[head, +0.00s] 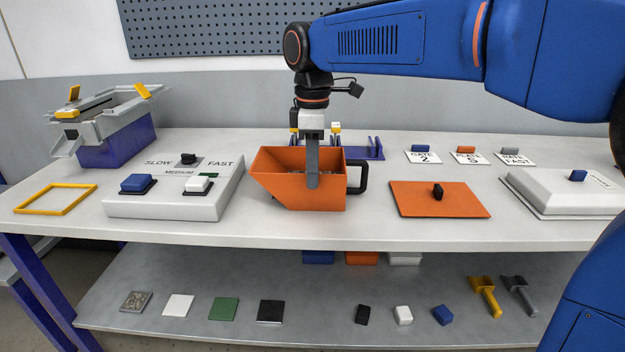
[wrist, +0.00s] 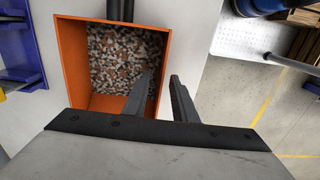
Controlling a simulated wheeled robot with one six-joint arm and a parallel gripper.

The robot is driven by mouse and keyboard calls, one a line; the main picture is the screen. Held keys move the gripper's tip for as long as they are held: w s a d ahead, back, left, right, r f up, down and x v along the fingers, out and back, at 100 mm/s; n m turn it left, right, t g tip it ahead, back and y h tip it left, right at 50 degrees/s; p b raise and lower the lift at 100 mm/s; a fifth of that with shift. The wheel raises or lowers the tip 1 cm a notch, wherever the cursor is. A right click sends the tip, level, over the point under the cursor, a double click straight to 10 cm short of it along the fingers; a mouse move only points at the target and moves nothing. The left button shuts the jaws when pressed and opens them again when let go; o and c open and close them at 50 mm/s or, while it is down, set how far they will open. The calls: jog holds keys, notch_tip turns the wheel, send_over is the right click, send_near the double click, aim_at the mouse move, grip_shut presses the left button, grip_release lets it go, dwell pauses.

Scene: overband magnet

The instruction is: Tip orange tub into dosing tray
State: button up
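The orange tub (head: 272,182) stands on the bench at the middle, upright, with its sloped lip to the left and a black handle (head: 360,177) on its right. Mixed brown, white and grey granules (wrist: 115,60) fill its floor in the wrist view. My gripper (wrist: 162,76) points down over the tub's front wall, one finger inside and one outside. A gap shows between the fingers, so it looks open around the wall. In the head view the outer finger (head: 312,170) covers part of that wall. A grey trough (head: 110,118), apparently the dosing tray, sits on a purple base at the far left.
A control box (head: 180,205) with blue and white buttons stands between trough and tub. A yellow frame (head: 55,200) lies at left. An orange plate (head: 425,202) and a white lidded box (head: 560,192) lie to the right. A purple rack (head: 362,150) stands behind the tub.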

aim_at(311, 210)
jog(key=shift+s+a+f, duration=0.1)
jog(key=shift+f, duration=1.5)
jog(key=shift+s+a+f, duration=0.1)
jog(key=shift+f, duration=1.5)
grip_shut()
jog(key=shift+w, duration=0.1)
